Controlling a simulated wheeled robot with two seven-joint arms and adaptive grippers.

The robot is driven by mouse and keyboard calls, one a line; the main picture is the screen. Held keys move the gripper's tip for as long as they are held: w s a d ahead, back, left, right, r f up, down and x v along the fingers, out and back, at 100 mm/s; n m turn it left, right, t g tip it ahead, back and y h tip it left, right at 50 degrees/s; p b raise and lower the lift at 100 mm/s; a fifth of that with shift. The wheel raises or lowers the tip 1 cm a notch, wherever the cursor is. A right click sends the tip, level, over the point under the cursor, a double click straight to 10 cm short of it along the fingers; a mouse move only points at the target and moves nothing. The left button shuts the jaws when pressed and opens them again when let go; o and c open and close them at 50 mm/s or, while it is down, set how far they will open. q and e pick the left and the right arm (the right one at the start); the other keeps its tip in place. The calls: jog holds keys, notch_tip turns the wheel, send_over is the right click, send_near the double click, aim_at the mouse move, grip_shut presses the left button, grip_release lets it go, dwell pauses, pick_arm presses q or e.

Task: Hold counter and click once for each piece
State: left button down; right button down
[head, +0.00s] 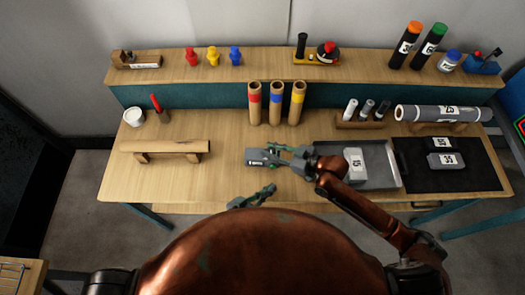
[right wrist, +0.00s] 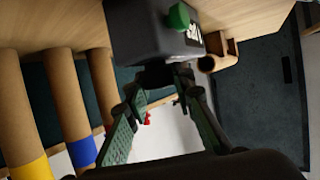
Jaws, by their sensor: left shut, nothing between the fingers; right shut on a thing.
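The counter (head: 262,157) is a small grey box above the middle of the table. My right gripper (head: 283,156), coming from the right, is shut on it. In the right wrist view the counter (right wrist: 150,32) is a dark grey box with a green button (right wrist: 178,17) and a partly seen white label, beyond the fingers (right wrist: 155,85). My left gripper (head: 252,198) is shut and empty at the table's front edge, below and apart from the counter. Several grey rolls (head: 367,109) stand in a wooden holder (head: 358,124) at the back right.
Three cardboard tubes (head: 276,106) stand behind the counter. A grey tray (head: 384,178) holding a grey box (head: 355,160) lies to the right, beside a black mat (head: 470,175). A wooden stand (head: 165,147) is on the left. The shelf (head: 270,67) holds red, yellow and blue pieces (head: 213,56).

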jog(key=c, duration=1.6)
grip_release()
jog(key=v, duration=1.2)
